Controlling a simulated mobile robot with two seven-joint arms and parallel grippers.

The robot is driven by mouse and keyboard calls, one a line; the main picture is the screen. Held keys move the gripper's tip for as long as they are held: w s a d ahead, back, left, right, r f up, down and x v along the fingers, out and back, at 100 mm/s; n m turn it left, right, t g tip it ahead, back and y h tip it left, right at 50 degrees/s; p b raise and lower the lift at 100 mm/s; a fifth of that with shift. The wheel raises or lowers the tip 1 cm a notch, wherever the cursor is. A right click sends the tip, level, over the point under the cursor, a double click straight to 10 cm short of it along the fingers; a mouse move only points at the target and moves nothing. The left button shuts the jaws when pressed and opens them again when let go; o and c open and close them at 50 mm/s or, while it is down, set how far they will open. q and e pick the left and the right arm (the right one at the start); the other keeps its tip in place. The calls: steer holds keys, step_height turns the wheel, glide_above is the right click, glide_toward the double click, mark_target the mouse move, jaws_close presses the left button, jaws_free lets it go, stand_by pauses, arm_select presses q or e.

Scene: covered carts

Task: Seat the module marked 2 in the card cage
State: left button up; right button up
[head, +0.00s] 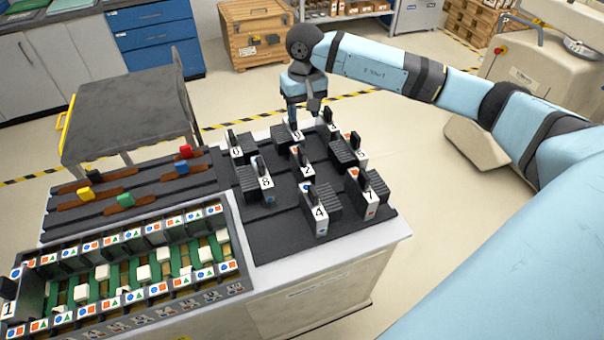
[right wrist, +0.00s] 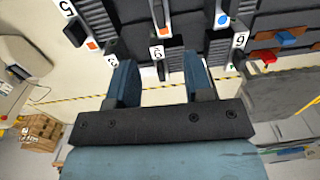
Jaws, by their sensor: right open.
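The module marked 2 (head: 307,171) stands upright in the middle of the dark rack, among several other numbered modules, with a black handle on top. My right gripper (head: 305,104) points down above the back row of modules, behind module 2. It is open and empty. In the right wrist view its two blue fingers (right wrist: 160,65) are apart, with a numbered module beyond the gap. The card cage (head: 243,263) is at the lower left, with green boards, white blocks and rows of coloured symbols. My left gripper is out of view.
A module marked 1 (head: 9,309) is at the cage's left end. Modules 8 (head: 266,183), 4 (head: 319,213), 7 (head: 370,195) and 5 (head: 360,153) surround module 2 closely. A dark-covered cart (head: 125,105) stands behind the strips with small coloured blocks.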

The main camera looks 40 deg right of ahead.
steer(key=p, duration=0.1)
glide_above(302, 149)
steer(key=f, duration=0.8)
steer(key=shift+s+d+f, duration=0.1)
steer(key=shift+s+d, duration=0.1)
steer(key=shift+w+a+f+p, duration=0.1)
steer(key=shift+f+p, duration=0.3)
steer(key=shift+f, duration=0.95)
steer(key=shift+w+a+f+p, duration=0.1)
steer(key=shift+f+p, duration=0.3)
steer(key=shift+f, duration=0.9)
jaws_close()
